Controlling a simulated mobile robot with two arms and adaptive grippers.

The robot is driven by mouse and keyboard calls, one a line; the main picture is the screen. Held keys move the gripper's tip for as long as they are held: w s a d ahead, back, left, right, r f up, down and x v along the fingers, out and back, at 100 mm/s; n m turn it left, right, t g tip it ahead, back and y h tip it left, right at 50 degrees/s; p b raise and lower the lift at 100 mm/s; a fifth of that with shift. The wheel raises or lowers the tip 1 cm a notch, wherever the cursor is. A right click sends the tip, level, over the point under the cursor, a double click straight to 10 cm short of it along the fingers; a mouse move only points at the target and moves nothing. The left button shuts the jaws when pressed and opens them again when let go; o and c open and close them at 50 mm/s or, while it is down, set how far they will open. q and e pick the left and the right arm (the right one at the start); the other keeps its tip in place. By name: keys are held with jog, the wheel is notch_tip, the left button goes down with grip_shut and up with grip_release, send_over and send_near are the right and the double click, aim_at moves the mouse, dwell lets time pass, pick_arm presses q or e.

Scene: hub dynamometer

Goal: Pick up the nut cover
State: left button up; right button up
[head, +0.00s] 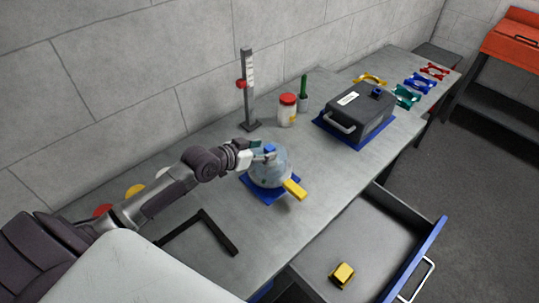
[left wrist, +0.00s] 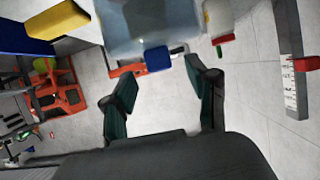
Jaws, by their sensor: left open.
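A pale, rounded, translucent cover (head: 268,168) with a small blue knob (head: 270,149) on top stands on a blue mat (head: 269,197); I take it to be the nut cover. My left gripper (head: 261,152) is open at the top of the cover, close to the knob. In the left wrist view the fingers of the left gripper (left wrist: 162,72) are spread, with the blue knob (left wrist: 157,59) between their tips and the cover's pale body (left wrist: 145,25) beyond. I cannot tell whether they touch it. My right gripper is not in view.
A yellow bar (head: 295,188) sticks out beside the cover. A red-lidded jar (head: 287,110), a gauge post (head: 249,95) and a black case (head: 354,118) stand farther back. A black angled frame (head: 207,228) lies in front. An open drawer (head: 350,238) holds a yellow block (head: 342,274).

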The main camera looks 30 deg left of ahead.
aim_at(268, 149)
pick_arm(q)
jog(key=x, duration=0.3)
jog(key=shift+w+f, duration=0.15)
jog(key=shift+w, duration=0.1)
jog(key=shift+s, duration=0.1)
jog(key=c, duration=0.3)
grip_shut()
